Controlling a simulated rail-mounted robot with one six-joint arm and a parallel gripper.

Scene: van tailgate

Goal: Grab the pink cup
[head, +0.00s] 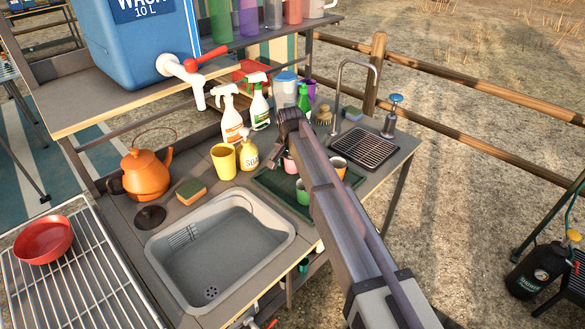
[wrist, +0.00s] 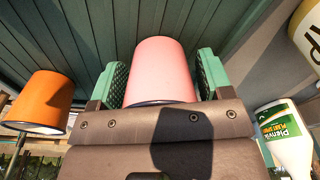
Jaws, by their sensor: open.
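The pink cup (wrist: 162,62) stands in the middle of the wrist view, between the two green pads of my gripper (wrist: 161,80). The jaws are open, with a pad on each side of the cup; a narrow gap shows at the left, and I cannot tell whether the right pad touches. In the head view only a bit of the pink cup (head: 289,164) shows beside my arm, on the green drying mat (head: 267,180). My arm hides the rest of it and most of the gripper there.
In the head view a green cup (head: 303,193), a yellow soap bottle (head: 248,152) and a yellow cup (head: 224,161) stand close by. The sink (head: 220,250) is in front.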

